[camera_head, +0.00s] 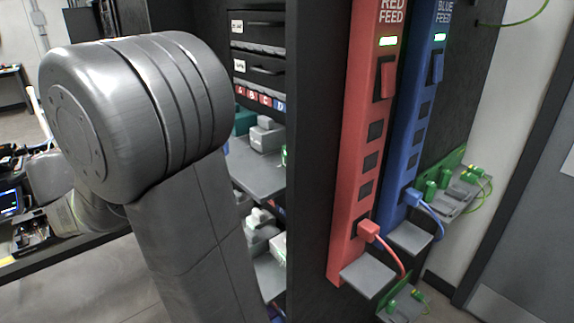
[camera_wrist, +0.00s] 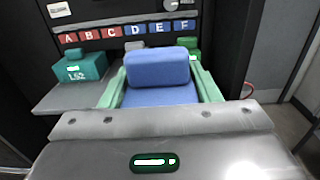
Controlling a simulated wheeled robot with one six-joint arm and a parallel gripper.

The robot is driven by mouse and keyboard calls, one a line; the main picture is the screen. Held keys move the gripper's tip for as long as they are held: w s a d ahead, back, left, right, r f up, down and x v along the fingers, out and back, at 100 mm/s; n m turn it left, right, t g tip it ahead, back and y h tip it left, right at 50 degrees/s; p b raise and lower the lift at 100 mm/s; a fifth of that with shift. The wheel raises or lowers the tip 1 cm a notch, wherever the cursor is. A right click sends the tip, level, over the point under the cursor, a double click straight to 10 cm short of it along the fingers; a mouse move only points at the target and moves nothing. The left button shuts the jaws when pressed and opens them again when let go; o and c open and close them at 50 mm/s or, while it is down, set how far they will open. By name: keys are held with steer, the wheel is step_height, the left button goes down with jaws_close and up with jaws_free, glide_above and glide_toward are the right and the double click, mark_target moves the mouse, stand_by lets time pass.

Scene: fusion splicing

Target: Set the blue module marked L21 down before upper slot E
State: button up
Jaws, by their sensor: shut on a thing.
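My gripper (camera_wrist: 160,88) is shut on a blue module (camera_wrist: 158,68), with a pale green finger on each side of it. No L21 marking is readable on the side that shows. The row of slot labels (camera_wrist: 125,32) runs A to F behind it, A to C red and D to F blue. The module is in front of the D and E labels (camera_wrist: 157,28), over the grey shelf (camera_wrist: 70,97). I cannot tell whether it touches the shelf. My arm hides the gripper and module in the head view.
A teal module marked L52 (camera_wrist: 82,67) stands on the shelf at left, below A and B. A green object (camera_wrist: 194,44) shows close at right, below F. In the head view, red (camera_head: 365,150) and blue (camera_head: 410,130) feed strips are on the cabinet's right side.

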steer(key=f+x, duration=0.1)
steer(key=x, duration=0.5)
steer(key=p+x, duration=0.1)
steer(key=x, duration=0.5)
steer(key=f+x, duration=0.1)
steer(key=x, duration=0.6)
steer(key=shift+w+a+f+p, duration=0.1)
steer(key=shift+w+f+p, duration=0.05)
steer(key=shift+f+p, duration=0.15)
step_height(320, 180, down, 4)
steer(key=shift+r, duration=0.1)
steer(key=shift+f, duration=0.3)
steer(key=shift+f, duration=0.15)
steer(key=o, duration=1.1)
